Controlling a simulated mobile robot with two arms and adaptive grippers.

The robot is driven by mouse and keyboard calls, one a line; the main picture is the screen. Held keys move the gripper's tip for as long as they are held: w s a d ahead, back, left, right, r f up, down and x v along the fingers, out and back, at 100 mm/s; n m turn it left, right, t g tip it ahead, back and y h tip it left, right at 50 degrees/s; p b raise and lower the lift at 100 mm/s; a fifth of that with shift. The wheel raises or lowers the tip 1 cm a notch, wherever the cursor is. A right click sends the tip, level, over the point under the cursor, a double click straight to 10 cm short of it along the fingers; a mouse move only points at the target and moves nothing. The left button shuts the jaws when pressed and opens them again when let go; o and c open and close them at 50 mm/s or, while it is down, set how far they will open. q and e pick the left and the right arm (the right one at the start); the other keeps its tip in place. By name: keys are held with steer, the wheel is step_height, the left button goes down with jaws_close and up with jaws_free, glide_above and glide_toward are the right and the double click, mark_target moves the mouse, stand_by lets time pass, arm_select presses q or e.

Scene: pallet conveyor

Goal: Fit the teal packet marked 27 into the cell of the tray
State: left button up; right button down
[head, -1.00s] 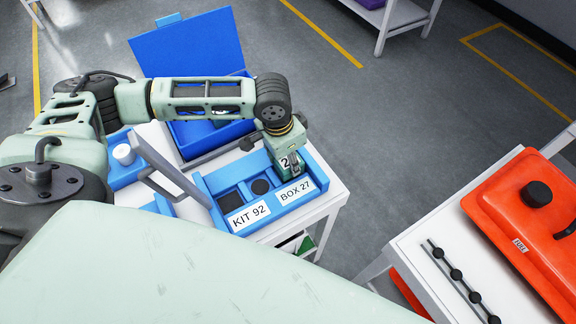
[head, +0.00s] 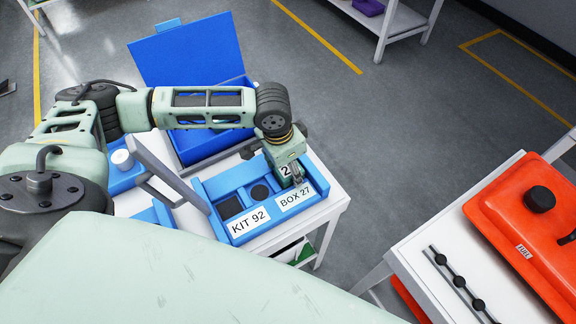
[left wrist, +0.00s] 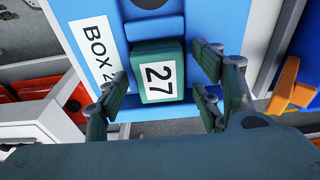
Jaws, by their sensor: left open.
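The teal packet marked 27 (left wrist: 158,72) sits at the right end of the blue tray (head: 222,183), beside the BOX 27 label. In the left wrist view it looks square to the tray; how deep it sits in its cell I cannot tell. In the head view the packet (head: 286,169) is partly hidden by my gripper. My left gripper (head: 296,183) is over that end of the tray. In the left wrist view its fingers (left wrist: 162,90) are spread on both sides of the packet, with gaps. My right gripper is not in view.
The tray has two other dark cells and a KIT 92 label (head: 249,220). Behind it stands an open blue box (head: 188,55). A red tank (head: 515,225) and a black-knobbed bar (head: 458,280) lie on the right table.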

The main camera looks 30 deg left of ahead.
mark_target(282, 172)
arm_select(q)
step_height(282, 172, up, 12)
steer(key=s, duration=0.1)
steer(key=shift+s+a+r+b, duration=0.2)
steer(key=shift+s+a+b, duration=0.15)
steer(key=shift+a, duration=0.1)
steer(key=shift+w+r, duration=0.1)
stand_by(0.3)
